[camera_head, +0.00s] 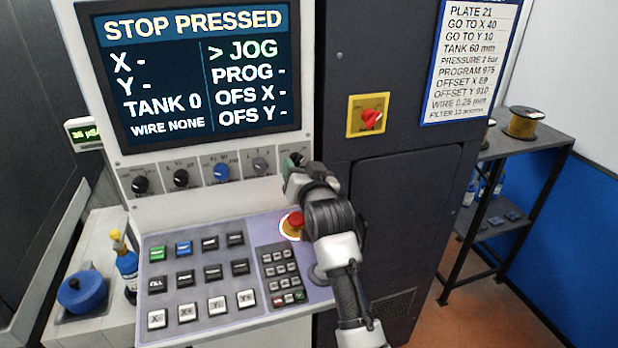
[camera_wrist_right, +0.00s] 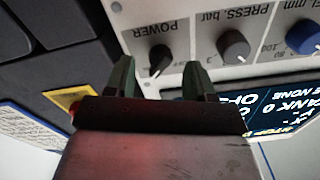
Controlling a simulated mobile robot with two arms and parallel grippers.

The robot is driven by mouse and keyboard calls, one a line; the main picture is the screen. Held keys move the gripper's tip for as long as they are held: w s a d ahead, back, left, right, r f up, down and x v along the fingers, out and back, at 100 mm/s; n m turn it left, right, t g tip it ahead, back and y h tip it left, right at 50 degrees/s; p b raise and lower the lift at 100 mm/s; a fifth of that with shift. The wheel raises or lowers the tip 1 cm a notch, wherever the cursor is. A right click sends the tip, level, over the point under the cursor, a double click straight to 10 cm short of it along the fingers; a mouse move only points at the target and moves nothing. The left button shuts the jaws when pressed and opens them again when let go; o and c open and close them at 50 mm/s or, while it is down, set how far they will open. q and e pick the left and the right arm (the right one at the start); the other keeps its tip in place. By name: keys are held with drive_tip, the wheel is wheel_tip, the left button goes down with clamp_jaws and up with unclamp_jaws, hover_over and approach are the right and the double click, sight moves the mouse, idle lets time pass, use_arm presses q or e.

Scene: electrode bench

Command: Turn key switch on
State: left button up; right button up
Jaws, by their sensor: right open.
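A black switch knob marked POWER (camera_wrist_right: 159,60) sits on the grey control panel, at the right end of a row of knobs. In the head view this switch (camera_head: 297,160) is partly hidden by my right gripper (camera_head: 292,176). In the right wrist view my right gripper (camera_wrist_right: 158,78) is open, with a finger on each side of the switch in the picture. I cannot tell whether the fingers touch it; nothing looks gripped. The switch's pointer looks slanted. My left gripper is not in view.
A grey PRESS knob (camera_head: 259,163) and a blue knob (camera_head: 221,171) sit left of the switch. The screen (camera_head: 190,70) reads "STOP PRESSED". A red stop button (camera_head: 294,222) is below my gripper. A red rotary switch (camera_head: 371,119) on a yellow plate is to the right.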

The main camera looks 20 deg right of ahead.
drive_tip(key=s+p, duration=0.3)
drive_tip(key=s, duration=0.5)
drive_tip(key=shift+s+d, duration=0.15)
